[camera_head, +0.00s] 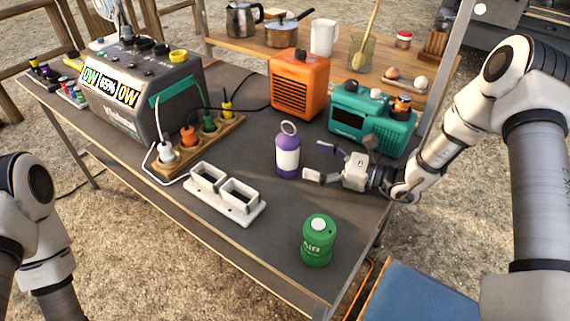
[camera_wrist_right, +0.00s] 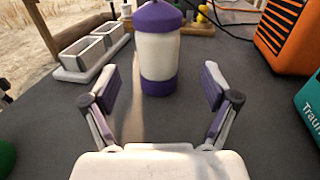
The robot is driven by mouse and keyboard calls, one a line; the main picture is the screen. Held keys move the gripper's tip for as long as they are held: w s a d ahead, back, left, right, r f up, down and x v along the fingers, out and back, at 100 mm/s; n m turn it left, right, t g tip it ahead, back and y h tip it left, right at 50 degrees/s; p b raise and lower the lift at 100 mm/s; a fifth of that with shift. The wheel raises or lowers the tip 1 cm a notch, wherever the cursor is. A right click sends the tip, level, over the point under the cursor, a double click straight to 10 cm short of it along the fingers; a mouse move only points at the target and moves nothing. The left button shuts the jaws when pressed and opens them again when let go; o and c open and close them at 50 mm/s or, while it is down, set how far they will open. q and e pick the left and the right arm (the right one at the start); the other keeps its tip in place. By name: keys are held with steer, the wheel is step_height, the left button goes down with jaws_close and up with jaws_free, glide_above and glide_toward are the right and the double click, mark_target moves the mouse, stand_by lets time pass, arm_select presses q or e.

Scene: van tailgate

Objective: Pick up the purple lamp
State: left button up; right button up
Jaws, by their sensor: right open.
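The purple lamp (camera_head: 287,158) stands upright on the grey table, with a white middle band and a ring handle on top. In the right wrist view the lamp (camera_wrist_right: 158,50) stands ahead of the fingers, roughly centred between them, its top cut off by the frame edge. My right gripper (camera_head: 312,161) is open and empty just right of the lamp, its fingers pointing at it. In the right wrist view the open fingers (camera_wrist_right: 158,88) show on both sides, short of the lamp. My left gripper is out of view; only part of my left arm shows.
A green air canister (camera_head: 317,241) stands near the front edge. A white double holder (camera_head: 224,194) is left of the lamp. The orange box (camera_head: 300,85) and teal radio (camera_head: 371,119) stand behind. A power station (camera_head: 144,88) and plug strip (camera_head: 200,143) are further left.

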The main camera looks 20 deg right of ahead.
mark_target(287, 152)
steer(key=x, duration=0.7)
steer(key=shift+a, duration=0.25)
steer(key=shift+d, duration=0.1)
steer(key=c, duration=1.4)
